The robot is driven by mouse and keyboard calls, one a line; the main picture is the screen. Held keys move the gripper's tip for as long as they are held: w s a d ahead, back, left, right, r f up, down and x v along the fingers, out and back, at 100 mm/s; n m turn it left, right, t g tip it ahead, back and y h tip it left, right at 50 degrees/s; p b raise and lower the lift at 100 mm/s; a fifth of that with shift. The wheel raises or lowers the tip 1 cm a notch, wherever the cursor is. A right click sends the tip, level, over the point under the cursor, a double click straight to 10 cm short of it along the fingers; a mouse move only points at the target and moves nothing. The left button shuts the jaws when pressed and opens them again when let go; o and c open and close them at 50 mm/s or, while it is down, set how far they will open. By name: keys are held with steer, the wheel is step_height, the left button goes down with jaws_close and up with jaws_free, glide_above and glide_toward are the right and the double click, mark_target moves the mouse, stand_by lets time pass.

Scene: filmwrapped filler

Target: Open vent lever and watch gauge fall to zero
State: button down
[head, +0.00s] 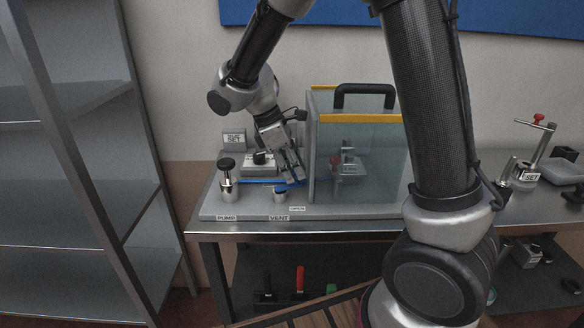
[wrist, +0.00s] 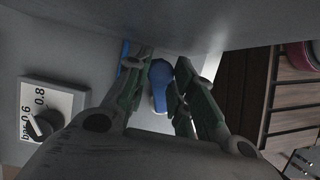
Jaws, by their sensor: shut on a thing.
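The blue vent lever (head: 284,187) sits on a round metal post above the VENT label (head: 279,218), with an OPEN label (head: 297,208) to its right. My gripper (head: 292,176) reaches down to it from behind. In the wrist view, the lever's rounded blue end (wrist: 160,73) lies between the fingers of my gripper (wrist: 164,85), which are shut on it. No gauge face or needle can be made out. A pale box (wrist: 45,105) marked bar, 0.6 and 0.8 has a black knob; the same box (head: 258,167) stands behind the lever.
A black-topped pump (head: 227,178) stands left of the lever. A clear chamber (head: 360,150) with yellow edging and black handle stands close to the right of my gripper. A grey shelf rack (head: 70,150) stands left of the bench.

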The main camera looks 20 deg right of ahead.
steer(key=c, duration=1.2)
jaws_free()
steer(key=shift+r, duration=0.1)
steer(key=v, duration=1.1)
steer(key=shift+a+r, duration=0.25)
steer(key=shift+r, duration=0.1)
